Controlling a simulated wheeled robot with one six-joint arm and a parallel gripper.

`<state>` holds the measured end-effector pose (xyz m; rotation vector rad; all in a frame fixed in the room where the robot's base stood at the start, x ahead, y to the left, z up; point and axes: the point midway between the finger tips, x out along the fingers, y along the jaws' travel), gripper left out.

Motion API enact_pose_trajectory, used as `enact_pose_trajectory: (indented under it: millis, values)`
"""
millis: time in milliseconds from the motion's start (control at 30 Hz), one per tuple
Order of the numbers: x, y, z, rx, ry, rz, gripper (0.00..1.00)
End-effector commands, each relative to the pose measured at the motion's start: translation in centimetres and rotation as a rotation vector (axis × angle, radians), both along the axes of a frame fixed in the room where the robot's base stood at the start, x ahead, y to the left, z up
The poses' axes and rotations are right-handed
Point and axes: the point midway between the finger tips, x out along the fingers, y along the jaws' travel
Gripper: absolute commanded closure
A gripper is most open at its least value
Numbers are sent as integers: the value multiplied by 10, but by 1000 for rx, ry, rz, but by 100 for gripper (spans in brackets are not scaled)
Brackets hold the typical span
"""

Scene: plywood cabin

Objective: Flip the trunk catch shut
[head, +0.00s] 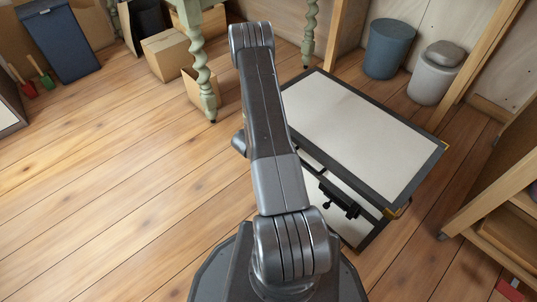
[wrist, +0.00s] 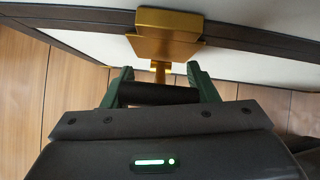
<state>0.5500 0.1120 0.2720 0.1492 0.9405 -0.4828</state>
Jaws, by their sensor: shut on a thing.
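The trunk (head: 360,125) stands on the floor right of my arm, with a pale lid, dark edging and brass corners. Its lid is down. In the wrist view, the brass catch (wrist: 168,36) sits across the trunk's dark edging, and a narrow brass stem (wrist: 160,70) reaches from it toward my gripper. My gripper (wrist: 160,72) has its green fingers on either side of the stem, shut on the catch. Their exact contact is hard to see.
A dark fitting (head: 338,196) shows on the trunk's front. A blue bin (head: 388,50) and a grey lidded bin (head: 433,78) stand behind the trunk. A wooden shelf (head: 500,185) is close on the right. A green table leg (head: 203,75) stands behind my arm.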

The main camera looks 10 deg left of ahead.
Motion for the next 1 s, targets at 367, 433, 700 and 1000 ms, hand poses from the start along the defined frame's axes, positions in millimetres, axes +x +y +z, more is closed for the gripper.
enact_pose_trajectory:
  millis: [367,433,700,1000]
  values:
    - [5,-5,2,-3,-9,-9,88]
    - [5,-5,2,-3,-9,-9,88]
    - [5,-4,2,-3,-9,-9,32]
    - [4,-4,2,-3,-7,-7,25]
